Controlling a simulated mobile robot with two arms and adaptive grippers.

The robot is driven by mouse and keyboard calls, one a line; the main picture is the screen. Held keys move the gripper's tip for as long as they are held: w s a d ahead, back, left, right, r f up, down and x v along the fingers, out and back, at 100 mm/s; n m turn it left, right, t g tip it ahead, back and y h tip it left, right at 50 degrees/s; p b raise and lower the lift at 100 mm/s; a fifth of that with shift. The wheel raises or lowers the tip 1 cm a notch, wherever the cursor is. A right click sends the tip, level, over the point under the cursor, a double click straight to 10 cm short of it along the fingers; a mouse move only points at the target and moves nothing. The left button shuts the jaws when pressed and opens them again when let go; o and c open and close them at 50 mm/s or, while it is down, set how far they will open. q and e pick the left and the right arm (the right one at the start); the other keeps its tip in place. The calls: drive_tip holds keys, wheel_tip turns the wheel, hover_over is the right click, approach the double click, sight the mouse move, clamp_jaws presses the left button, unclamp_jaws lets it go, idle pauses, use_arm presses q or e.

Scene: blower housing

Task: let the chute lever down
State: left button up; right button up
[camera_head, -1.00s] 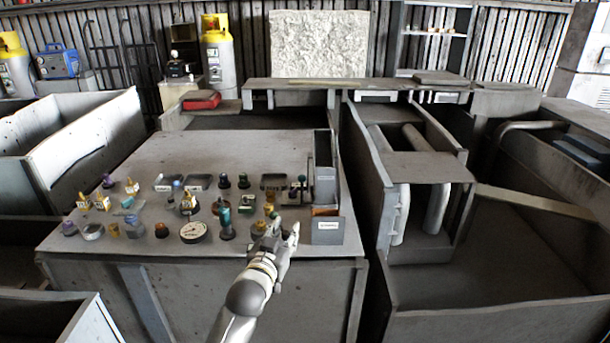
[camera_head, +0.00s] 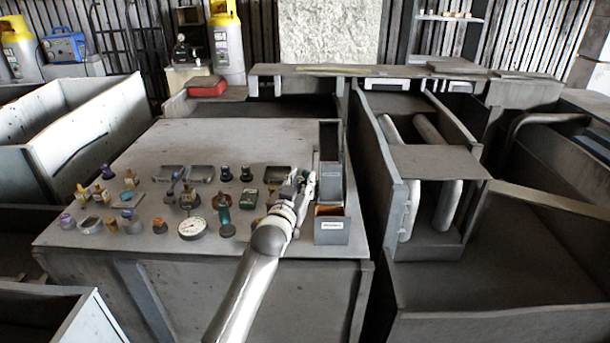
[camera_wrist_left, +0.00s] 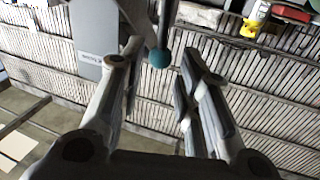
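The chute lever shows in the left wrist view as a grey rod with a teal ball knob (camera_wrist_left: 160,57) at its end. In the head view my left gripper covers the lever at the right side of the console. My left gripper (camera_head: 304,183) is beside the narrow upright chute (camera_head: 330,175). In the left wrist view the fingers of my left gripper (camera_wrist_left: 158,72) are spread, with the knob between them near the tips. A gap shows on each side of the knob. Depth is hard to judge. My right gripper is out of view.
The grey console top (camera_head: 240,145) carries several small fittings and a round gauge (camera_head: 192,228) left of my arm. A labelled bin (camera_head: 332,228) stands at the chute's near end. A walled bay with pipes (camera_head: 448,205) is to the right.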

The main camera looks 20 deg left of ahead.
sight(305, 176)
use_arm(q)
drive_tip(key=shift+w, duration=1.65)
drive_tip(key=shift+r, duration=0.1)
drive_tip(key=shift+c, duration=0.4)
clamp_jaws()
